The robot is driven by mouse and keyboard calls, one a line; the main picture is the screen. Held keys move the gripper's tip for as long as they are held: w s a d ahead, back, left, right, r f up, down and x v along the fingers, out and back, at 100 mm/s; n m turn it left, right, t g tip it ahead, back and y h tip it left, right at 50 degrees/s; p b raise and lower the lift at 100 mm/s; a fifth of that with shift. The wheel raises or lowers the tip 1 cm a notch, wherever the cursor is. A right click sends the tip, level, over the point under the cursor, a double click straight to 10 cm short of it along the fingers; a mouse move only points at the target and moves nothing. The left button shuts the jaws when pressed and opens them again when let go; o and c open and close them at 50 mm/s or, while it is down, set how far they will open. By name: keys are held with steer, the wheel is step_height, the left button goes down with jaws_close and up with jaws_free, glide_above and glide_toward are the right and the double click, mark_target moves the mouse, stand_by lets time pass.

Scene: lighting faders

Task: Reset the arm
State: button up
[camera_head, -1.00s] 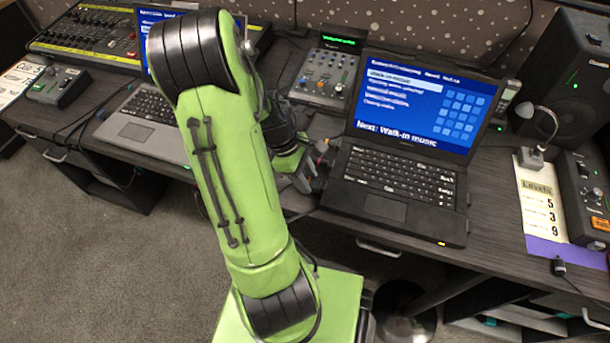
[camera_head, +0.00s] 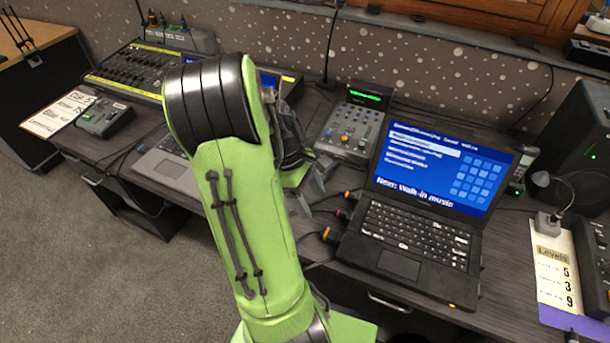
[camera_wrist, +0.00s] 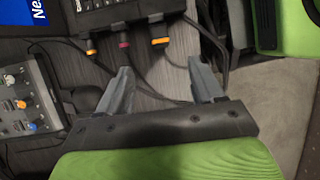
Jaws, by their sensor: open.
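My gripper (camera_wrist: 160,92) shows in the wrist view with its two grey fingers spread apart and nothing between them. It hangs over the dark desk, near cables with yellow, red and orange plugs (camera_wrist: 158,32) at the edge of a black laptop. In the head view my green arm crosses the middle, and the gripper (camera_head: 312,190) is partly hidden behind it. It is left of the black laptop (camera_head: 405,235), whose blue screen reads "Next: Walk-in music". A small fader box (camera_head: 350,128) with a green display stands behind the gripper.
A mixing console (camera_head: 125,75) and a grey laptop (camera_head: 165,165) are at the left, the latter partly behind my arm. A small grey box (camera_head: 104,118) sits near the left edge. A "Levels" card (camera_head: 553,262) and a black speaker (camera_head: 580,140) are at the right.

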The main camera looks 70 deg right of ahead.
steer(key=p+v, duration=0.1)
steer(key=v, duration=0.3)
